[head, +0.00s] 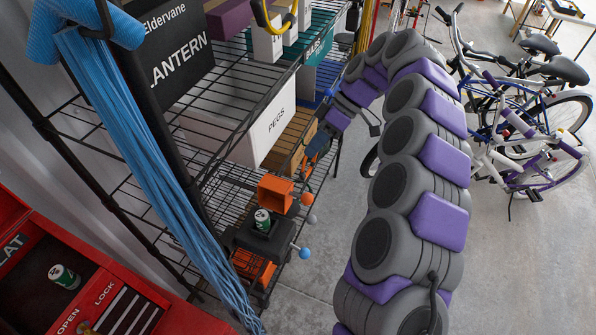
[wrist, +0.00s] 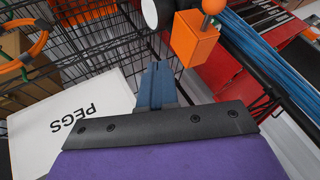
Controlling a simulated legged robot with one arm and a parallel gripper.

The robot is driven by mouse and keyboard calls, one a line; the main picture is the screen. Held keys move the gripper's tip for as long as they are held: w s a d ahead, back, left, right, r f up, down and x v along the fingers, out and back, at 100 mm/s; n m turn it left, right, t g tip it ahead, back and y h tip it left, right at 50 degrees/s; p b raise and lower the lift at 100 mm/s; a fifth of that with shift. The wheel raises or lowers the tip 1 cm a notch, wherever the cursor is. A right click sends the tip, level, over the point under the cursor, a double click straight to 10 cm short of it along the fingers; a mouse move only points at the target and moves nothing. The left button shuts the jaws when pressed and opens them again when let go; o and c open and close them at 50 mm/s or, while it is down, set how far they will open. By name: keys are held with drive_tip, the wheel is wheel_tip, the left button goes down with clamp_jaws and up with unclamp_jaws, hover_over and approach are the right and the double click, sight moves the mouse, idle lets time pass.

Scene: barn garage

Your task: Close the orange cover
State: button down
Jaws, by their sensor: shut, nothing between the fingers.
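A dark device (head: 262,238) sits on the wire rack in the head view. An orange box-shaped cover (head: 276,190) stands up at its back, with an orange ball (head: 307,199) beside it. A second orange part (head: 252,266) is at the device's lower front. A green and silver can (head: 262,219) stands in the device. In the wrist view an orange block (wrist: 193,40) with an orange ball (wrist: 213,5) shows beyond my fingers. My gripper (head: 318,146) is above and behind the device, apart from the orange cover. Its blue fingers (wrist: 157,82) are shut and empty.
Blue rope (head: 150,150) hangs by the black rack post. A red cabinet (head: 60,250) holds another can (head: 64,276) at left. Bicycles (head: 525,130) stand at right; the concrete floor between is clear.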

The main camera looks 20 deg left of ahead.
sight(286, 198)
drive_tip(key=s+a+f, duration=0.2)
drive_tip(key=s, duration=0.3)
drive_tip(key=shift+s+f, duration=0.3)
drive_tip(key=shift+s, duration=0.1)
drive_tip(key=shift+a, duration=0.15)
